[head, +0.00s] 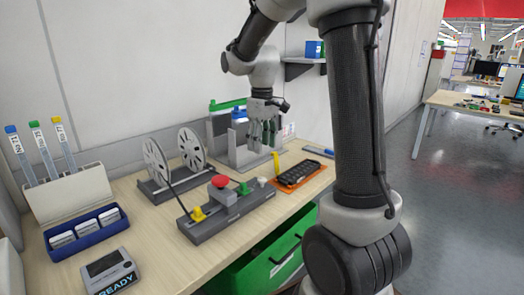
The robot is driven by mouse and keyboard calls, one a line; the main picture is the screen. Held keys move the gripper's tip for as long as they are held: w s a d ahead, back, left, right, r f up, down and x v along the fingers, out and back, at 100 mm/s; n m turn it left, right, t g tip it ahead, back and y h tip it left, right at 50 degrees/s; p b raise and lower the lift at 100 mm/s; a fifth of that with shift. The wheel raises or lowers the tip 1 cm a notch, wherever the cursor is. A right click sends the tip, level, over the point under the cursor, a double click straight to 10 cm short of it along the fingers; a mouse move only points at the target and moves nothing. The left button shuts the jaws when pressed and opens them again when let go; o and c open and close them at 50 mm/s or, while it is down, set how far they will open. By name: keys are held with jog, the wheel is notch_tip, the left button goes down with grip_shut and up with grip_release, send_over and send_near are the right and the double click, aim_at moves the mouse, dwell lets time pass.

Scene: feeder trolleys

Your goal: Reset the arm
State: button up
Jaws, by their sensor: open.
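My arm rises at the right of the head view and bends over the bench. My gripper (263,140) hangs pointing down above the back part of the bench, in front of a grey upright fixture (228,140). Its dark green fingers are apart, and I see nothing held between them. Whether the fingertips touch anything below is too small to tell.
The wooden bench (160,225) bears two reels (156,161), a button box (225,205), an orange tray (298,174) with a black item, a blue tray (85,235) and a READY display (110,270). A green drawer (270,262) is below. Open floor lies right.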

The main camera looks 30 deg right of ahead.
dwell(0.5)
jog(key=s+r+m+t, duration=0.2)
jog(key=s+r, duration=0.1)
jog(key=s, duration=0.9)
jog(key=s+r+m+t, duration=0.1)
jog(key=s+r+t, duration=0.1)
jog(key=s, duration=1)
jog(key=shift+a+r+m, duration=0.4)
jog(key=shift+a+r, duration=0.05)
jog(key=shift+r, duration=0.15)
